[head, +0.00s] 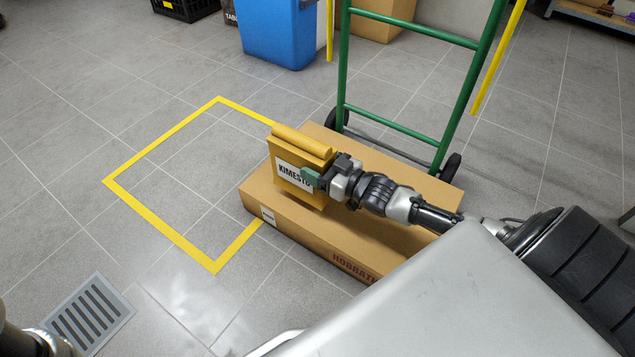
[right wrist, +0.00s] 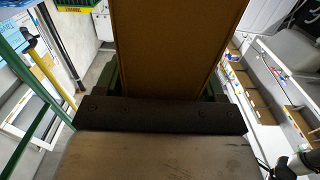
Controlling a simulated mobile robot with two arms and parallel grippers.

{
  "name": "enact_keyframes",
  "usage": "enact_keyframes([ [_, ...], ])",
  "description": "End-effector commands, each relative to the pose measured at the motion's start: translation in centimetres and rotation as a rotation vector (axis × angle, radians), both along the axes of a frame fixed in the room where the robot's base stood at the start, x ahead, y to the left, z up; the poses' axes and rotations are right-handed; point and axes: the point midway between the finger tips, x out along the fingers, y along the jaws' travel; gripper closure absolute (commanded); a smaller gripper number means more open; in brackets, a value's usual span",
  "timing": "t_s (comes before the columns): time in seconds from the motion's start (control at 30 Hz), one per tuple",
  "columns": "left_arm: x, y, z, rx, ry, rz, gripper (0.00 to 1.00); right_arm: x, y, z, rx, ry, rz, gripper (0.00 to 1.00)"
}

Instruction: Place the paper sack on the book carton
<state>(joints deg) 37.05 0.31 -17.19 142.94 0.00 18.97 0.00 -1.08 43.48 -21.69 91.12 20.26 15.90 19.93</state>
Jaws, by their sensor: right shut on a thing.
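The paper sack (head: 290,168) is a tan-yellow block with a rolled top and a white label reading "KIMESTO". My right gripper (head: 320,179) is shut on its right side and holds it roughly upright. The sack also fills the upper middle of the right wrist view (right wrist: 175,50). The book carton (head: 370,240) is a long, flat brown box on the floor with red lettering on its side. The sack is over the carton's far left part; I cannot tell whether its bottom touches the top. My left gripper is not in view.
A green hand truck (head: 400,128) stands just behind the carton. A yellow floor outline (head: 150,222) runs to the left and partly behind the carton. A blue bin (head: 277,32) stands at the back. A floor drain (head: 88,314) lies at lower left. The tiled floor at left is clear.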

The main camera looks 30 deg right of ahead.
Motion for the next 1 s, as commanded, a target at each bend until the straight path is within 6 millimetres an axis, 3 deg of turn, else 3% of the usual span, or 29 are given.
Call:
enact_keyframes([
  [0.17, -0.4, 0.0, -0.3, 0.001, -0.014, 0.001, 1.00, 0.4, 0.1, -0.7, 0.001, -0.004, 0.000, 0.71],
  [0.4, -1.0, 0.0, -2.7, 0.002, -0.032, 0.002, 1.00, 0.3, 0.1, -4.0, 0.001, -0.004, 0.000, 0.71],
  [0.8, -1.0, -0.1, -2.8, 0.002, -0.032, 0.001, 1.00, 0.3, 0.1, -4.2, 0.001, -0.005, 0.000, 0.71],
  [0.83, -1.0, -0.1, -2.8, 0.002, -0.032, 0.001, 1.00, 0.2, 0.1, -4.4, 0.000, 0.000, 0.000, 0.28],
  [1.0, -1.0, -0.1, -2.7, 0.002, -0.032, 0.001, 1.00, 0.2, 0.1, -4.3, 0.000, 0.000, 0.000, 0.04],
])
